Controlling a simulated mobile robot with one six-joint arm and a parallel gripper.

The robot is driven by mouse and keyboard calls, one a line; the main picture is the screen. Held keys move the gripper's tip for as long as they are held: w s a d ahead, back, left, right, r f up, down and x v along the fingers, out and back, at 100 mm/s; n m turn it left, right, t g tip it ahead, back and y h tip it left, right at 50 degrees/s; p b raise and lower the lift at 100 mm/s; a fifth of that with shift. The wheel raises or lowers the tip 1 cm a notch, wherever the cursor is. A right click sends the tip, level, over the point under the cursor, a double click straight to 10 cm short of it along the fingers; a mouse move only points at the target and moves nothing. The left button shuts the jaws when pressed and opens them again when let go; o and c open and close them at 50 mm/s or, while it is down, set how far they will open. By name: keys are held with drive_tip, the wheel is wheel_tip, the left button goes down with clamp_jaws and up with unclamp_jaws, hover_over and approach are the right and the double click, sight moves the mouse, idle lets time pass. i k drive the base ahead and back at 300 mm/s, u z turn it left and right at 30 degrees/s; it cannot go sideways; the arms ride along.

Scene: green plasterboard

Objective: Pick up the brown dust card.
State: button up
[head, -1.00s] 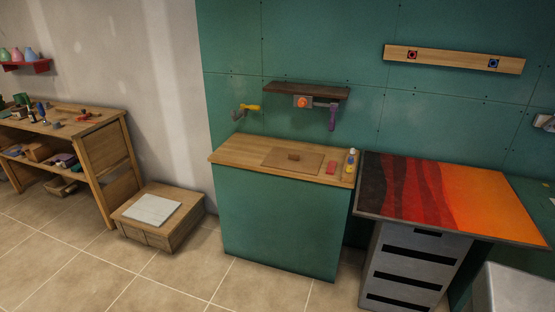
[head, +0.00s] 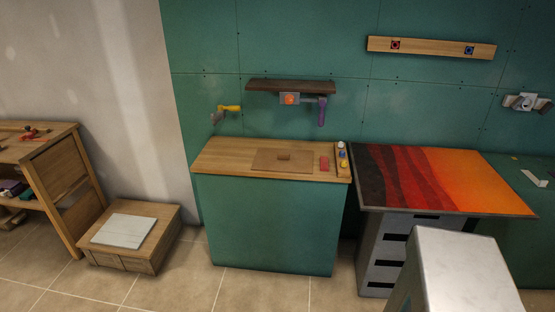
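A flat brown rectangular board (head: 262,164) lies on the wooden top of the green cabinet, with a small brown block (head: 284,157) on it. Either of these could be the brown dust card; from this distance I cannot tell which. A small red piece (head: 324,163) lies just to the right of the board. My gripper is not in view.
The wooden cabinet top (head: 215,160) is bare at its left. Bottles (head: 342,156) stand at its right end. A dark shelf (head: 290,86) with tools hangs above. A red-orange patterned table (head: 440,180) stands to the right; tiled floor lies in front.

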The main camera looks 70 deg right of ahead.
sight(283, 161)
drive_tip(key=z, duration=0.4)
drive_tip(key=i, duration=0.6)
drive_tip(key=z, duration=0.7)
drive_tip(key=i, duration=0.45)
drive_tip(key=z, duration=0.2)
